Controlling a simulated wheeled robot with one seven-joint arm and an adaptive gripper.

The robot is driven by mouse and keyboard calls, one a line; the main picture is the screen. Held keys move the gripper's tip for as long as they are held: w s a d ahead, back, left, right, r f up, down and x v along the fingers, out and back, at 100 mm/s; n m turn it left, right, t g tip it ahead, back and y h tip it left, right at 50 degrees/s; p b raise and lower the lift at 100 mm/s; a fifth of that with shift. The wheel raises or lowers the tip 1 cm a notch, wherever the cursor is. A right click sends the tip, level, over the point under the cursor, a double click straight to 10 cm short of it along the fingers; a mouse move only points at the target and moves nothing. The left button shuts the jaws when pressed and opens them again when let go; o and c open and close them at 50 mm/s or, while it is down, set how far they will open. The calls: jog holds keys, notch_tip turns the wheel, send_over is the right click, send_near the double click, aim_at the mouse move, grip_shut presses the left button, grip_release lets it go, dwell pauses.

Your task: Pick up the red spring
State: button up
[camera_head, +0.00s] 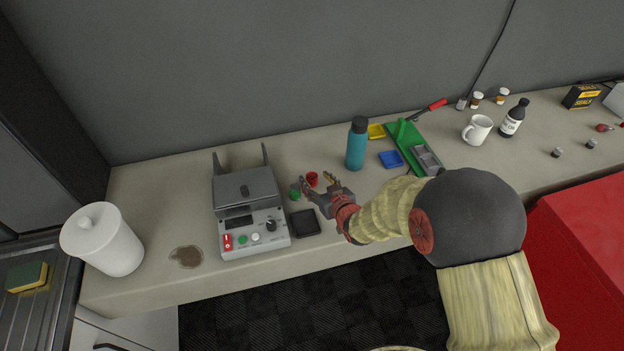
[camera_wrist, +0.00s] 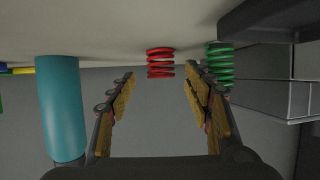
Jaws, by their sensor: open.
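The red spring (camera_head: 312,179) stands on the worktop, between the roller dyno and the teal bottle. In the wrist view the red spring (camera_wrist: 160,62) shows between and beyond the two fingers. My gripper (camera_head: 320,188) is low over the worktop close to the spring, and in the wrist view my gripper (camera_wrist: 158,85) is open with nothing between its fingertips. A green spring (camera_head: 295,194) stands just left of the red one; in the wrist view the green spring (camera_wrist: 219,64) is by the right finger.
The grey roller dyno (camera_head: 247,212) is left of the springs, with a black tray (camera_head: 305,223) at its front right. A teal bottle (camera_head: 356,146) stands to the right behind my gripper. Yellow (camera_head: 376,131) and blue (camera_head: 391,159) trays lie further right. A white canister (camera_head: 103,241) is far left.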

aim_at(313, 177)
jog(key=x, duration=0.3)
jog(key=shift+w+a+f+b, duration=0.15)
jog(key=shift+w+b, duration=0.15)
jog(key=shift+b, duration=0.1)
jog(key=shift+c, duration=1)
jog(key=c, duration=1.1)
jog(key=shift+o, duration=0.2)
